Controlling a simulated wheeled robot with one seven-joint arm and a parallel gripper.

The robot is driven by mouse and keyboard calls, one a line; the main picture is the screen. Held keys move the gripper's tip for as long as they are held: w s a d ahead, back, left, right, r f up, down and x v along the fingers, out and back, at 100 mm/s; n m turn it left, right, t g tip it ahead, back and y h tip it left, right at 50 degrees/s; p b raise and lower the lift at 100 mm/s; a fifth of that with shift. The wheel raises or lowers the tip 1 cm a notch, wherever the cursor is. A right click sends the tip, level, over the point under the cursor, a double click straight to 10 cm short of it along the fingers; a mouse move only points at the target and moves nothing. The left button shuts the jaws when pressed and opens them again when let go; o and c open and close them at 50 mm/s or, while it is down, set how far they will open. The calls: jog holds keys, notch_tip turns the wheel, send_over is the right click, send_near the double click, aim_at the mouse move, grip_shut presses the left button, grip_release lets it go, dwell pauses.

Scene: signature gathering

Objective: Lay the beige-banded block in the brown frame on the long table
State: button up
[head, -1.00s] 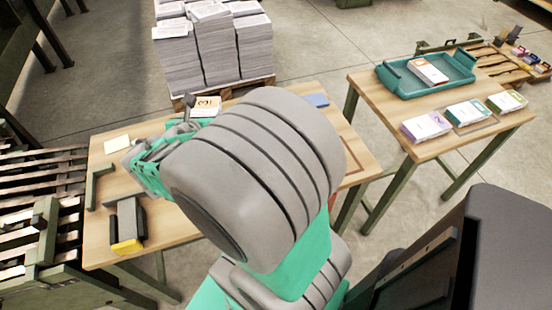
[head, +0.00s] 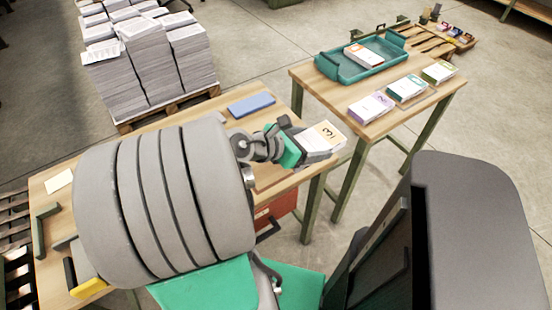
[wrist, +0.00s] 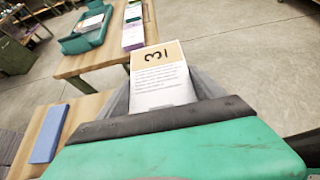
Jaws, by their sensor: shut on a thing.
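The beige-banded block, a white block of pages with a beige band marked 3, is in my gripper (head: 300,146). In the head view the block (head: 324,137) is held above the right end of the long table (head: 222,116), reaching past its edge. In the wrist view the block (wrist: 162,82) sits between the two grey fingers, band end outward. A thin brown outline (head: 272,184) shows on the long table below my gripper, probably the brown frame. My arm and gripper hide much of it.
A blue block (head: 251,104) lies on the long table's back edge. A second table (head: 375,120) at right holds a teal tray (head: 340,73) and purple-, teal- and green-banded blocks. Paper stacks (head: 150,70) stand behind the long table. A red box (head: 275,208) is under it.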

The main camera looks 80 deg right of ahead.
jog(key=w+d+f+b, duration=0.1)
jog(key=w+f, duration=0.2)
jog(key=w+d+f+b, duration=0.1)
jog(key=w+f, duration=0.2)
jog(key=w+d+f+b, duration=0.1)
jog(key=w+f, duration=0.2)
jog(key=w, duration=0.1)
jog(key=shift+w+d+b, duration=0.1)
jog(key=shift+d+b, duration=0.05)
jog(key=shift+b, duration=0.25)
jog(key=shift+f+b, duration=0.55)
jog(key=shift+f, duration=0.7)
jog(key=shift+f, duration=0.15)
jog(key=o, duration=1.8)
